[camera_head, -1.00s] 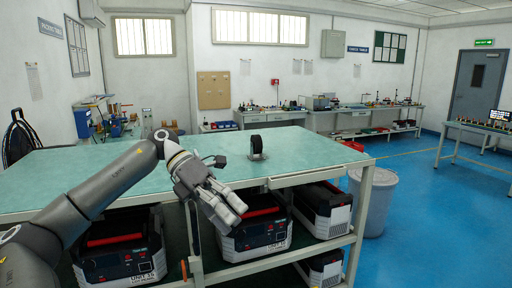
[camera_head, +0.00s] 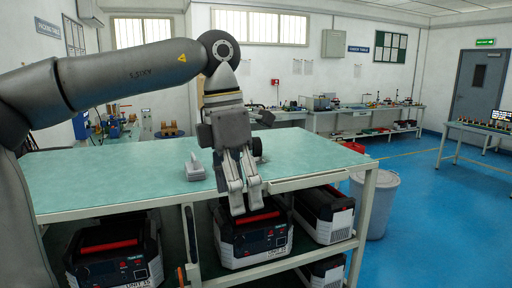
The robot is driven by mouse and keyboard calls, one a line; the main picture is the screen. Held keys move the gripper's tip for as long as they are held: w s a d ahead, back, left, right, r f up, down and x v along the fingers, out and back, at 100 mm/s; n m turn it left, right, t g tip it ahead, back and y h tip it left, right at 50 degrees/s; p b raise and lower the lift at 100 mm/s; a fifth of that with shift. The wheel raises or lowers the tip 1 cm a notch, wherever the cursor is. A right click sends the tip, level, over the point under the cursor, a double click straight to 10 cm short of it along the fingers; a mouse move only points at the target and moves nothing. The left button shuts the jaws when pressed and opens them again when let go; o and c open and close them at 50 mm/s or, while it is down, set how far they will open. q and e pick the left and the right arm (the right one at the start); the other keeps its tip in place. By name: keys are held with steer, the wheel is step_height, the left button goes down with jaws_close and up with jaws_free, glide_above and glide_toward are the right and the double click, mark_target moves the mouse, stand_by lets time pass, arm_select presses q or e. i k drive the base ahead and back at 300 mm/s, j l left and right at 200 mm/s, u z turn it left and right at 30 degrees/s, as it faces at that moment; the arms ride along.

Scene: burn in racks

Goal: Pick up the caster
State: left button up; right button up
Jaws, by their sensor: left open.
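The caster (camera_head: 257,146), a black wheel that stood in a grey bracket in the earlier view, is on the green tabletop (camera_head: 320,155). Only a dark part of it shows, just right of my left gripper; the rest is hidden behind the gripper. My left gripper (camera_head: 245,200) is open and empty. It points down, in front of the caster as I look, with its fingertips overlapping the table's front edge in the picture. My right gripper is not in view.
A small light-grey object (camera_head: 195,168) sits on the tabletop left of the gripper. Black-and-white cases with red handles (camera_head: 252,235) fill the shelf below. A grey bin (camera_head: 375,205) stands at the table's right end. The tabletop's right part is clear.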

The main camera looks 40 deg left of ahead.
mark_target(257, 151)
steer(key=i+j, duration=0.95)
steer(key=j, duration=0.25)
steer(key=i+j, duration=0.5)
steer(key=j, duration=0.1)
